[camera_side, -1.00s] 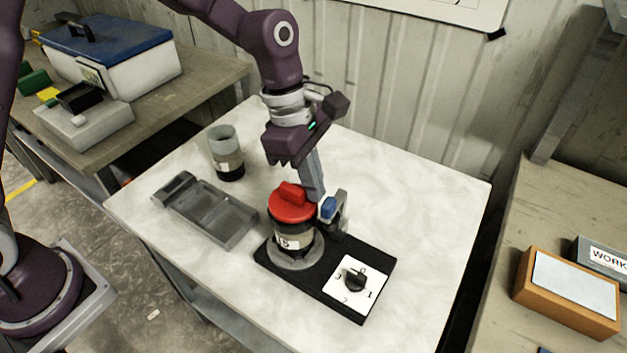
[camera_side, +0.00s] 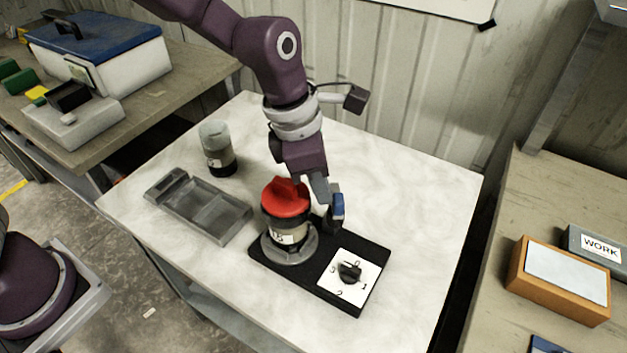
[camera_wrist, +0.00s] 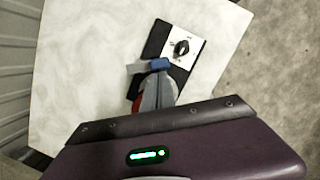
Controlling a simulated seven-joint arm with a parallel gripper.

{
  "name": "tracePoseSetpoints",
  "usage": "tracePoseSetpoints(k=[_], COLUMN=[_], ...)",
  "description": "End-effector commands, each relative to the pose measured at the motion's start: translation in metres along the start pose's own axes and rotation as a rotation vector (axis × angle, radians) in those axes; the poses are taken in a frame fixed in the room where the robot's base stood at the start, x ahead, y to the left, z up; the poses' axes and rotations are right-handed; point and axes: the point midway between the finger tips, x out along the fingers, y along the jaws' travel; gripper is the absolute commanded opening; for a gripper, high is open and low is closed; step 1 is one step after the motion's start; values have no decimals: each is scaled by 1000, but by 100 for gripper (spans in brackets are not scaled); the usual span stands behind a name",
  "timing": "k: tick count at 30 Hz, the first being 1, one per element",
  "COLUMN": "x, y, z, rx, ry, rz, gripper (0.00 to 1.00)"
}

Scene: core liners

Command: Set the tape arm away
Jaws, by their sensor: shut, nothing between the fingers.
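The tape arm is a small grey arm with a blue block (camera_side: 337,208) on it, standing at the back edge of the black base plate (camera_side: 318,262). In the wrist view its blue block (camera_wrist: 160,64) lies just beyond my fingertips, with a grey part (camera_wrist: 137,68) to its left. My gripper (camera_side: 322,198) is shut and empty, its fingertips against or very close to the blue block; contact is unclear. A core liner with a red cap (camera_side: 286,198) stands upright in a grey ring on the plate, left of my fingers. In the wrist view my fingers (camera_wrist: 157,94) mostly hide it.
A white dial panel (camera_side: 350,277) with a black knob is on the plate's right end. A grey tray (camera_side: 200,207) and a clear-topped jar (camera_side: 217,150) stand to the left. The white table is clear at the right and back.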

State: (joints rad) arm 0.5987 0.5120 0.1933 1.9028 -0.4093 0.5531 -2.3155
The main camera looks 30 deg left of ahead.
Motion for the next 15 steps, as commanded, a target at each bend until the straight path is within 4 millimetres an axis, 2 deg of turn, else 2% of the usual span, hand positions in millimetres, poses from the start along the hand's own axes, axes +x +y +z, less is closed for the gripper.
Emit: tracePoseSetpoints(k=[3, 15], x=[2, 5], y=[-4, -7], z=[6, 20], rx=[-86, -82], ry=[0, 0], rz=[23, 21], gripper=[0, 0])
